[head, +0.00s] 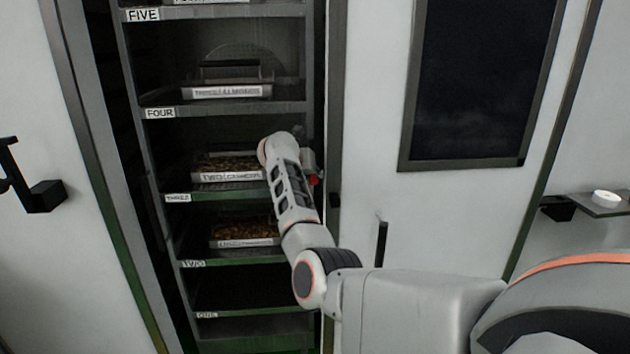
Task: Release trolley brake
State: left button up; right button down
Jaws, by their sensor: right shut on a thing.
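The trolley (228,188) is a tall rack with labelled shelves, standing in an open bay. My right arm reaches to the trolley's right upright, between the shelves labelled FOUR and THREE. My right gripper (309,167) is shut there, partly hidden behind my own wrist. A small red part (314,180) shows right at the gripper; it looks like the brake's handle, but its shape is mostly covered. My left gripper is out of view.
Trays of food, such as the one on shelf FOUR (232,91), sit on several shelves. Shelf ONE (245,314) looks empty. A door with a black handle (35,190) is at left. A dark window panel (480,80) and a ledge with a white round item (606,198) are at right.

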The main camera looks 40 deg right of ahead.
jog(key=shift+s+d+r, duration=0.15)
jog(key=shift+d+r, duration=0.05)
jog(key=shift+r, duration=0.15)
jog(key=shift+s+a+r+g, duration=0.1)
jog(key=shift+r+g, duration=0.05)
jog(key=shift+g, duration=0.15)
jog(key=shift+s+r+y+p, duration=0.1)
jog(key=shift+y+p, duration=0.2)
jog(key=shift+s+a+r+g, duration=0.15)
jog(key=shift+r+g, duration=0.1)
jog(key=shift+g, duration=0.15)
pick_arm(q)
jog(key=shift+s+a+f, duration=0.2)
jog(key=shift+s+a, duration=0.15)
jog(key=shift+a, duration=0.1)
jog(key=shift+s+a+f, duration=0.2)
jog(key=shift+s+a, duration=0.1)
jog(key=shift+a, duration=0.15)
pick_arm(e)
jog(key=shift+s+r+y, duration=0.1)
jog(key=shift+r+y, duration=0.1)
jog(key=shift+y, duration=0.1)
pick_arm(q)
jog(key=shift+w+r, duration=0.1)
pick_arm(e)
jog(key=shift+a, duration=0.1)
jog(key=shift+r, duration=0.1)
